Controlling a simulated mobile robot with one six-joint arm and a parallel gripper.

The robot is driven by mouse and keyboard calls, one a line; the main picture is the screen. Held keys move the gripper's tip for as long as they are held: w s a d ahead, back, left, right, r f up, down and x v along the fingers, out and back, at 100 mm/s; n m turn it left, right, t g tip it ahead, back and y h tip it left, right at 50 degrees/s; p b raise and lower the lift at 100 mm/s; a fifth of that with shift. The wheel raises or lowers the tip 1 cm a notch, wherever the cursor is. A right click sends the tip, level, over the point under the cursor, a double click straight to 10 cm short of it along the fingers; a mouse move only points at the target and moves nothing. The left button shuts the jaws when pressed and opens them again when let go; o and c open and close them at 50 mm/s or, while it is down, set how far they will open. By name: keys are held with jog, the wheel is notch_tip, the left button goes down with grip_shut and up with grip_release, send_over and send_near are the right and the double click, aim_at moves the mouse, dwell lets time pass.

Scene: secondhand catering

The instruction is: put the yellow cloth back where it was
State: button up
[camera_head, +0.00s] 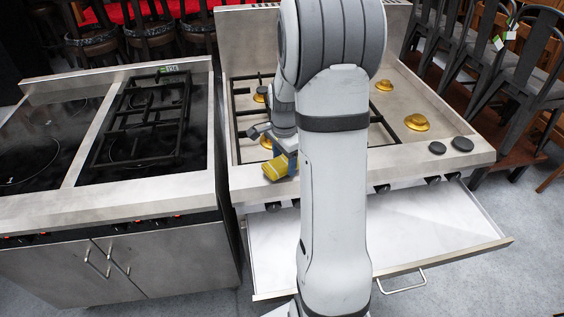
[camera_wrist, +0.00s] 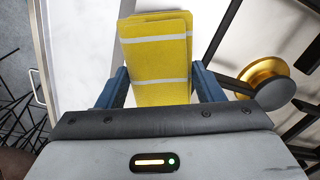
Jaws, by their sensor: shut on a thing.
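The yellow cloth (camera_head: 277,168) is folded, with pale stripes, and shows at the front left of the right-hand stove in the head view. My gripper (camera_head: 284,157) is shut on it. In the wrist view the cloth (camera_wrist: 157,60) lies between the two blue fingers of my gripper (camera_wrist: 160,88), and its far end sticks out past them. The open drawer (camera_head: 430,228) under the stove is pulled out, and its visible floor is bare and white. My arm hides the middle of the stove and of the drawer. I cannot tell whether the cloth touches the stove.
The right-hand stove (camera_head: 400,158) has brass burners (camera_head: 417,122), black grates and two loose black caps (camera_head: 462,144) at its front right. A second stove (camera_head: 146,196) with a black grate stands on the left. Chairs (camera_head: 531,50) stand at the back right.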

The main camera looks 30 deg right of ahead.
aim_at(284, 161)
jog(key=shift+f, duration=0.75)
jog(key=shift+f, duration=0.1)
jog(key=shift+f, duration=0.15)
jog(key=o, duration=0.9)
jog(key=shift+o, duration=0.2)
notch_tip(284, 161, up, 12)
jog(key=b, duration=0.1)
jog(key=s+a+r+n+t, duration=0.2)
jog(key=s+a+n+t, duration=0.1)
jog(key=s+a+n, duration=1.1)
jog(key=s+n, duration=0.2)
jog(key=s, duration=0.3)
jog(key=shift+s+a+r+n, duration=0.15)
jog(key=shift+a+r+n, duration=0.05)
jog(key=shift+r+n, duration=0.2)
